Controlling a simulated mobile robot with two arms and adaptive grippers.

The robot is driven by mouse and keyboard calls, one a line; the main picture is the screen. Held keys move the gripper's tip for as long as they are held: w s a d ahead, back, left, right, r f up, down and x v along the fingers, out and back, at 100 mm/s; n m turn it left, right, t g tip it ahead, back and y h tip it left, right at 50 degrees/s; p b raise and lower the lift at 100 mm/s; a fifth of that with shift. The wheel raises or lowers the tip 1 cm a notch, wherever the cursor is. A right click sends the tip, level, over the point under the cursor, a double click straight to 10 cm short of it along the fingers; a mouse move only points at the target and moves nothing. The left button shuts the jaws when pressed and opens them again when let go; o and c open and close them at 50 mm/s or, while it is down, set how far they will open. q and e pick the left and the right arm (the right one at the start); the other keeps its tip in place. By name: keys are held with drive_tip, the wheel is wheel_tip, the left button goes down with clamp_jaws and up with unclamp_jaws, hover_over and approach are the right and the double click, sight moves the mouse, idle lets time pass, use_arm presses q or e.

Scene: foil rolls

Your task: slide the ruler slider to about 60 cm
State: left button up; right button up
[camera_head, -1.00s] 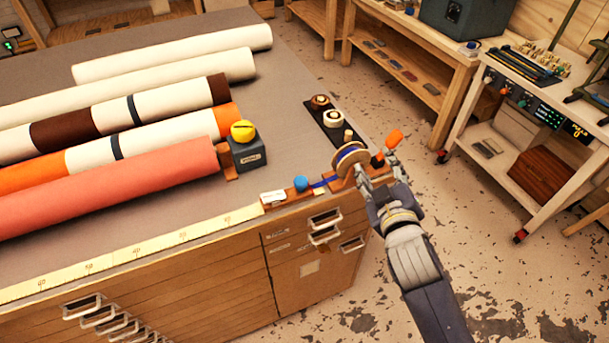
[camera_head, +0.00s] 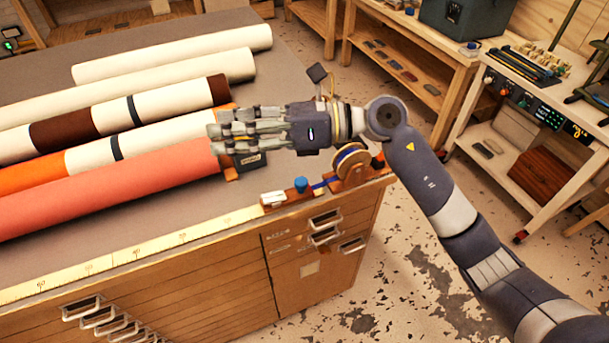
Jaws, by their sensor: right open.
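The yellow ruler (camera_head: 160,243) runs along the table's front edge, its numbers small. At its right end sits a reddish-brown block with a blue knob (camera_head: 301,184), which looks like the slider, beside a small white piece (camera_head: 273,198). My right gripper (camera_head: 218,131) is open and empty. It is above the table, behind and left of the blue knob and apart from it. Its fingers point left, over the ends of the fabric rolls. The hand hides most of the dark box and the yellow thing on it. My left gripper is not in view.
Several fabric rolls, the nearest a coral roll (camera_head: 110,188), lie across the grey table (camera_head: 190,212). A spool with blue ribbon (camera_head: 351,160) stands at the front right corner. Drawer handles (camera_head: 100,318) stick out below. The strip between coral roll and ruler is clear.

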drive_tip(key=w+d+f+n+h, duration=0.2)
drive_tip(key=d+f+n+h, duration=0.1)
drive_tip(key=f+h, duration=0.25)
drive_tip(key=h, duration=0.8)
approach(302, 181)
drive_tip(key=shift+n+y, duration=0.3)
drive_tip(key=shift+y, duration=0.05)
drive_tip(key=p+x, duration=0.3)
drive_tip(key=x, duration=0.4)
drive_tip(key=shift+w+d+f, duration=0.1)
drive_tip(key=shift+d+f, duration=0.05)
drive_tip(key=shift+f, duration=0.7)
drive_tip(key=shift+a, duration=0.2)
clamp_jaws()
